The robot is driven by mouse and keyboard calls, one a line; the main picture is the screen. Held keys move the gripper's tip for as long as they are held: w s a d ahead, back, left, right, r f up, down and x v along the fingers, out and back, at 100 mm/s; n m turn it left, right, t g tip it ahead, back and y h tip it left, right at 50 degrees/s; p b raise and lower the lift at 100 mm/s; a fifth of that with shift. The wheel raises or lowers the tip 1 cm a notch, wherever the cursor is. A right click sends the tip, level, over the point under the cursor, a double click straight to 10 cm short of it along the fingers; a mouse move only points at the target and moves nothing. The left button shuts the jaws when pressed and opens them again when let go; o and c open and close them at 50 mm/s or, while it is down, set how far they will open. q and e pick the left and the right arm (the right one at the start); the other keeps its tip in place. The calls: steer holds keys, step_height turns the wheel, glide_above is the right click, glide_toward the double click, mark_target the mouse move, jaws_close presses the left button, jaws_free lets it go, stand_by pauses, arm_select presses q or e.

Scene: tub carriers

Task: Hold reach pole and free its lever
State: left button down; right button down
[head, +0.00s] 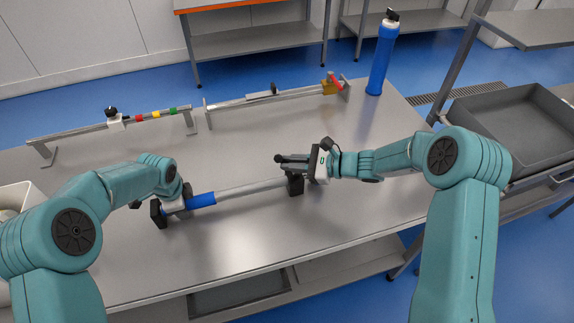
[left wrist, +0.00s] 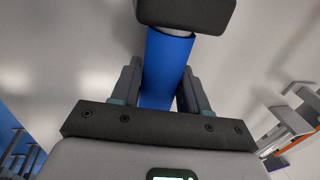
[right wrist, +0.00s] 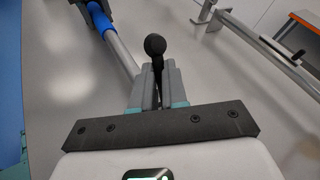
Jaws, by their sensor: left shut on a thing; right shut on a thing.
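The reach pole (head: 250,189) lies across the table front, with a grey tube, a blue grip (head: 201,200) and dark end blocks. My left gripper (head: 180,200) is shut on the blue grip near the pole's left end. The left wrist view shows the blue grip (left wrist: 168,65) between its fingers, a dark end block (left wrist: 185,13) beyond. My right gripper (head: 305,163) is above the pole's right end, shut on the black lever with its ball knob (right wrist: 154,45). The knob sticks out past the fingertips. The lever's base is hidden by the fingers in the right wrist view.
Behind the pole stand a rail with coloured markers (head: 155,118) and a second rail with a red-and-yellow end piece (head: 275,95). A blue cylinder (head: 382,60) stands at the back right corner. A grey tub (head: 480,120) is off to the right.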

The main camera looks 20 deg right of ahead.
steer(key=shift+d+m+t+y, duration=1.2)
steer(key=shift+d+m+y, duration=0.25)
steer(key=shift+y, duration=0.55)
steer(key=c, duration=1.1)
jaws_free()
steer(key=shift+c, duration=0.2)
steer(key=v, duration=1.2)
steer(key=shift+f, duration=0.1)
